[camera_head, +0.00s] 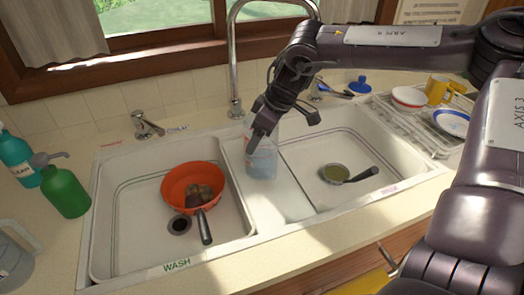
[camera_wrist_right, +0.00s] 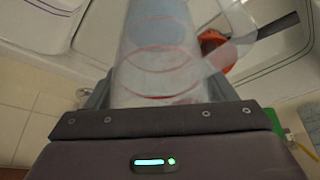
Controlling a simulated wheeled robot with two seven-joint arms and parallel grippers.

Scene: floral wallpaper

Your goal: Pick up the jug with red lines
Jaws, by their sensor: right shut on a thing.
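The jug with red lines is a clear, bluish see-through jug (camera_head: 262,160). In the head view it is upright at the strip between the two sink basins; I cannot tell whether its base touches the strip. My right gripper (camera_head: 272,128) comes down from above right and is shut on its upper part. In the right wrist view the jug (camera_wrist_right: 160,58) fills the space ahead of the gripper, and thin red rings show around it. The gripper's body hides part of the jug. My left gripper is not in view.
The left basin (camera_head: 112,240) holds an orange bowl (camera_head: 178,183) with brown things and a dark-handled tool. The right basin holds a small pan (camera_head: 336,173). The tall faucet (camera_head: 234,70) stands just behind the jug.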

